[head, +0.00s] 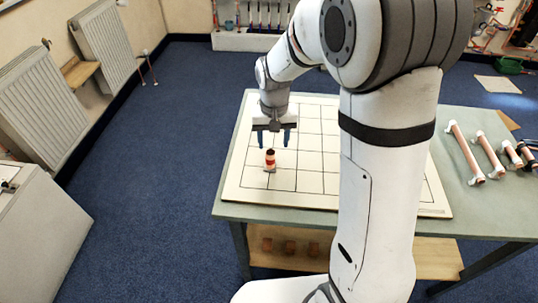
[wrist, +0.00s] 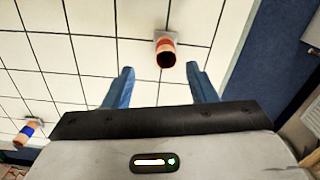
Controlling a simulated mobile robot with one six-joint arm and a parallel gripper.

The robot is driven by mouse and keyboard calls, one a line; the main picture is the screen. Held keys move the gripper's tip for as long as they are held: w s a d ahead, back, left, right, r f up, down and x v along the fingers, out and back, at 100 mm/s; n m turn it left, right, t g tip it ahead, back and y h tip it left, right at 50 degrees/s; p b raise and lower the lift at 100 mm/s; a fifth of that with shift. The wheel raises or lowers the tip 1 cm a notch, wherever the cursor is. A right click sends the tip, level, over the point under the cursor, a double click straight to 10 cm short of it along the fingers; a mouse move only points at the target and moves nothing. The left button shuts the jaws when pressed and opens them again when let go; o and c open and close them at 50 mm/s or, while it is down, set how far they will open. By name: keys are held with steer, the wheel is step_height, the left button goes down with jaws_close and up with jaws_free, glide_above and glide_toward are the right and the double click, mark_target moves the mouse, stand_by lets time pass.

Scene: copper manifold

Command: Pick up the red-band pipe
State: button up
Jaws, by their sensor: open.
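The red-band pipe (head: 270,160) is a short copper piece with a red band, upright on the white gridded board in the head view. In the wrist view the red-band pipe (wrist: 166,54) shows its dark open end, on a small grey base, ahead of the fingertips and between their lines. My gripper (head: 273,141) has two blue fingers, open and empty, pointing down just above and behind the pipe in the head view. In the wrist view my gripper (wrist: 162,72) is spread wider than the pipe. I see no contact.
A blue-band pipe (wrist: 28,131) stands at the lower left in the wrist view. The gridded board (head: 240,185) lies on a green table (head: 465,212). Several longer copper pipes with white ends (head: 464,151) lie at the table's right. Small copper pieces (head: 290,247) sit on the lower shelf.

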mark_target(270, 151)
steer(key=f, duration=0.7)
steer(key=shift+w+a+f, duration=0.15)
steer(key=shift+a+f, duration=0.25)
steer(key=shift+c, duration=0.2)
jaws_close()
